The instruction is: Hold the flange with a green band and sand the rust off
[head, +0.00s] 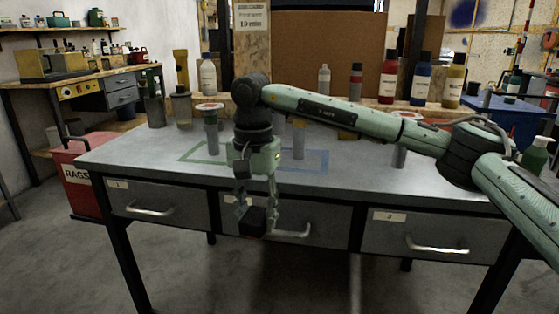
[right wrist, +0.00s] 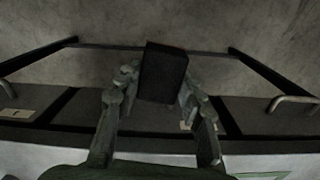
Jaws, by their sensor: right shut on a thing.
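My right gripper (head: 258,216) hangs pointing down in front of the bench's front edge, before the drawers. It is shut on a dark block (head: 253,221), likely a sanding block. The right wrist view shows the same block (right wrist: 163,72) between the two fingers, above the floor. A grey upright piece with a wide, reddish-rimmed top (head: 210,108) stands on the bench to the left of my right wrist. It may be a flange, but I cannot make out a green band or rust on it. My left gripper is not in view.
The grey bench (head: 130,161) has a green outline (head: 190,157) and a blue outline (head: 318,170) on its top. Several bottles, such as a red one (head: 387,82), line the back shelf. A red rags bin (head: 77,178) stands at left. The bench's front left is clear.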

